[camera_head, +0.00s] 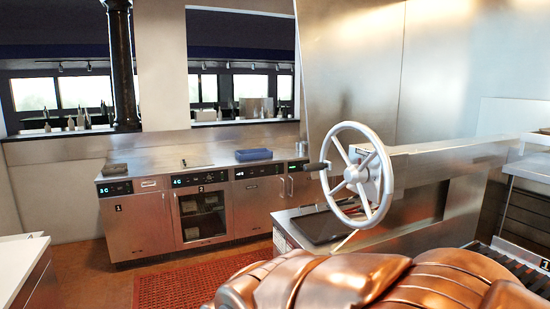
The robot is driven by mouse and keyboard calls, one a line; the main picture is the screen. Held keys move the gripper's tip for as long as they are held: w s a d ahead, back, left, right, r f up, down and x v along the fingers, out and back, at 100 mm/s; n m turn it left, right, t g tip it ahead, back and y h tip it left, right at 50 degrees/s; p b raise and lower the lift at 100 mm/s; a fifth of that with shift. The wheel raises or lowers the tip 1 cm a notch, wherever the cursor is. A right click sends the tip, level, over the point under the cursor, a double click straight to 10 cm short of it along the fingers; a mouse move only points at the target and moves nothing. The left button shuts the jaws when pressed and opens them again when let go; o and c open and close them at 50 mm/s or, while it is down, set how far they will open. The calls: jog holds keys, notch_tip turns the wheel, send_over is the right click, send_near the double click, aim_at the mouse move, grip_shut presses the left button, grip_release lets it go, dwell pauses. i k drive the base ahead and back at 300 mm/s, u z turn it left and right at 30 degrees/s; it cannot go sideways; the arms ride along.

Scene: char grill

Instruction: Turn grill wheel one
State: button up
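A large pale metal wheel (353,174) with several spokes stands upright right of centre in the head view. It is mounted at the end of a metal beam (440,163). A dark handle (316,166) sticks out on its left side. Dark grill bars (513,262) show at the lower right, with a small label "1" at the right edge. My gripper is not in view, and nothing is seen touching the wheel.
A steel counter (220,157) with cabinets runs along the back left, with a blue tray (253,154) on top. A dark tray (325,226) lies below the wheel. A red floor mat (185,285) covers the floor ahead. A white counter (15,262) stands at the left edge.

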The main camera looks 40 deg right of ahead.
aim_at(356, 174)
jog(key=z, duration=0.6)
jog(key=i, duration=1.25)
jog(key=z, duration=1.3)
jog(key=i, duration=0.3)
jog(key=z, duration=0.2)
jog(key=k, duration=1.05)
jog(key=u, duration=0.9)
jog(key=i, duration=0.6)
jog(key=u, duration=0.55)
